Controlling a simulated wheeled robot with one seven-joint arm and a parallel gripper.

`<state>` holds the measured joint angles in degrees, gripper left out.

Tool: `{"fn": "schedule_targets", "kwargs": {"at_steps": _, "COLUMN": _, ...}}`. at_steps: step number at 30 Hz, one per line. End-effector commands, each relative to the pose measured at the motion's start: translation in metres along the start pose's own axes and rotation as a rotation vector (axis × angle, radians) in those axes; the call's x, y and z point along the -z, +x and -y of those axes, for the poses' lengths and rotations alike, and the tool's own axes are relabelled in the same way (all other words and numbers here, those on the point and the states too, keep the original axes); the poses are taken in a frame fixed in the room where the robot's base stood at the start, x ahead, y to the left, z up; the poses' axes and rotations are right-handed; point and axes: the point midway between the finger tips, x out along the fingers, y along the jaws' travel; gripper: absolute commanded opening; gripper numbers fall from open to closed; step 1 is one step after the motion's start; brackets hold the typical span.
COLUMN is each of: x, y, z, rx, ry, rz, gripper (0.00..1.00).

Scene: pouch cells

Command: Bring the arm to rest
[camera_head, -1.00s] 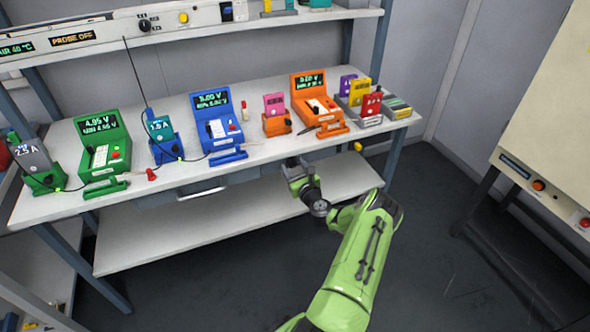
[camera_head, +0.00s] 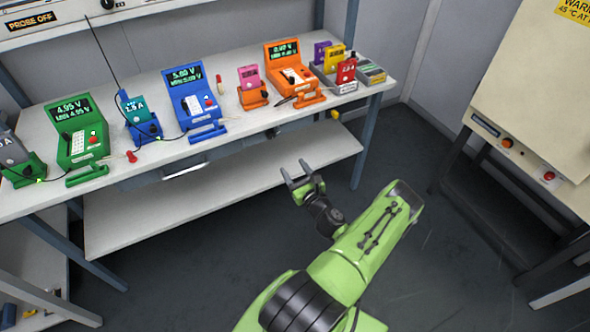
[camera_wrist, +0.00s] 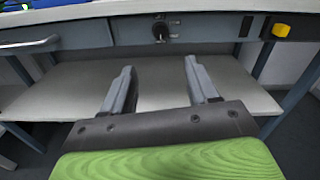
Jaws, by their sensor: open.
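My gripper (camera_head: 296,174) is open and empty in the head view, held in the air in front of the workbench and below the level of its top. Its two grey fingers stand apart in the wrist view (camera_wrist: 161,84), with the lower shelf showing between them. My green arm is bent in the lower right of the head view. Nothing touches the fingers.
The workbench (camera_head: 215,146) carries green, blue and orange testers and small coloured pouch cells in stands. Its lower shelf (camera_head: 250,185) is bare. A cream cabinet (camera_head: 540,110) stands on the right. Dark floor (camera_head: 430,270) lies clear between bench and cabinet.

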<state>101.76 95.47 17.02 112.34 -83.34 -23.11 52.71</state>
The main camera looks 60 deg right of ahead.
Motion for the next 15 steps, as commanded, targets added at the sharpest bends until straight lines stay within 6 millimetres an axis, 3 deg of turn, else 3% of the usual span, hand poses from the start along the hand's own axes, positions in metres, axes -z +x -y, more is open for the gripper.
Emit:
{"fn": "schedule_targets", "kwargs": {"at_steps": 12, "x": -0.001, "y": 0.001, "z": 0.000, "rx": -0.002, "ry": -0.003, "rz": 0.000, "gripper": 0.59}}
{"fn": "schedule_targets", "kwargs": {"at_steps": 15, "x": -0.019, "y": 0.011, "z": -0.016, "rx": -0.087, "ry": -0.080, "rz": 0.011, "gripper": 0.59}}
